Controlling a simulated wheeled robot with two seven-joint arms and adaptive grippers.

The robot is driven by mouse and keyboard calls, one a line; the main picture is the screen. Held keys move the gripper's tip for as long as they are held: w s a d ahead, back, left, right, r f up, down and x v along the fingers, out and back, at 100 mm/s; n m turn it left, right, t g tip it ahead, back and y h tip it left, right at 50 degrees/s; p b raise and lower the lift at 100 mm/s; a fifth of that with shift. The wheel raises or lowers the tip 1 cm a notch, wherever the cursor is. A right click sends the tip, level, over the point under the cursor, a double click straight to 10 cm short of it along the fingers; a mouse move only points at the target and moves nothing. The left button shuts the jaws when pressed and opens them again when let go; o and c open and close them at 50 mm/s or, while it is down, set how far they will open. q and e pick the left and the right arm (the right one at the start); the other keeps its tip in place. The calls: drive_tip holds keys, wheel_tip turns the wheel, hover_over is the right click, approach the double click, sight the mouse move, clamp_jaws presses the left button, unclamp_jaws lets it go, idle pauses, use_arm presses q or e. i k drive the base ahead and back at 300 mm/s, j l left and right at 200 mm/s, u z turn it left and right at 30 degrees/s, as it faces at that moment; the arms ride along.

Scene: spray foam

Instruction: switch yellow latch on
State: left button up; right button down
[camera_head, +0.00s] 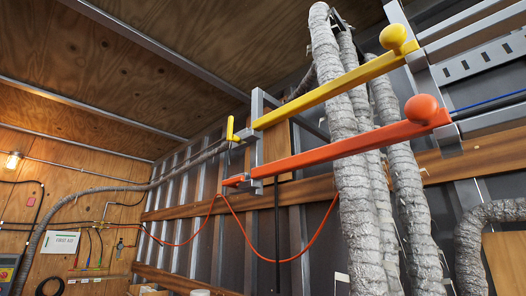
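A yellow latch bar (320,93) runs from lower left up to the upper right in the head view. Its yellow round knob (393,37) sits at the upper right end. A small yellow upright handle (231,128) is at the left, by the bar's lower end. A similar orange-red bar (330,153) runs below it, with a round orange knob (422,108) at its right end. Neither of my grippers is in view.
Thick grey wrapped pipes (357,190) stand upright behind the bars. Metal rails (480,38) extend at the right. A red cable (245,238) hangs below the bars.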

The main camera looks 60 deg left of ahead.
sight(230, 137)
drive_tip(key=u, duration=0.45)
drive_tip(key=k+u, duration=0.1)
drive_tip(key=u, duration=0.35)
drive_tip(key=k+u, duration=0.1)
drive_tip(key=u, duration=0.8)
drive_tip(key=k+j+u, duration=0.1)
drive_tip(key=u, duration=0.8)
